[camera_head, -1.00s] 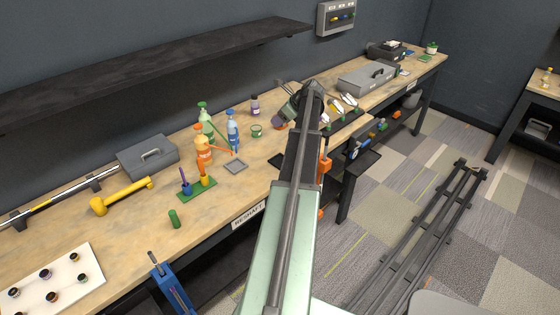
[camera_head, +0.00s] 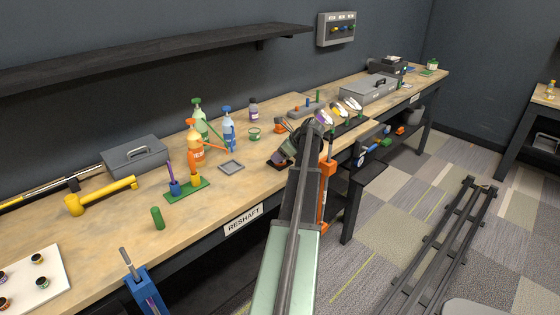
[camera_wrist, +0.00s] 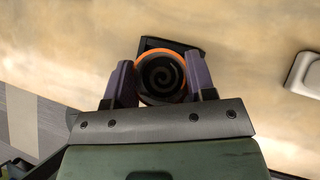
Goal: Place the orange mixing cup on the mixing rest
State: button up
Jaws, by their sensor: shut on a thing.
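The orange mixing cup (camera_wrist: 184,91) is between my gripper's two fingers (camera_wrist: 160,82) in the wrist view. I look down into it: an orange rim around a dark inside with a grey swirl. My gripper is shut on it. The mixing rest, a dark square plate (camera_wrist: 170,44), shows behind the cup's upper edge. In the head view my gripper (camera_head: 283,156) is low over the bench, at the dark rest (camera_head: 276,165). The cup is mostly hidden there by gripper and arm. I cannot tell whether the cup touches the rest.
Orange (camera_head: 195,150), green (camera_head: 201,118) and blue (camera_head: 228,130) bottles stand left of my gripper. A square grey tray (camera_head: 231,167) lies nearer. A small orange object (camera_head: 280,126) stands behind my gripper. Club heads (camera_head: 340,108) lie to the right. Bench between tray and rest is clear.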

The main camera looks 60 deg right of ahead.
jog(key=o, duration=1)
jog(key=shift+f, duration=0.1)
jog(key=shift+o, duration=0.2)
jog(key=p+v, duration=0.9)
jog(key=v, duration=0.3)
jog(key=shift+r, duration=0.2)
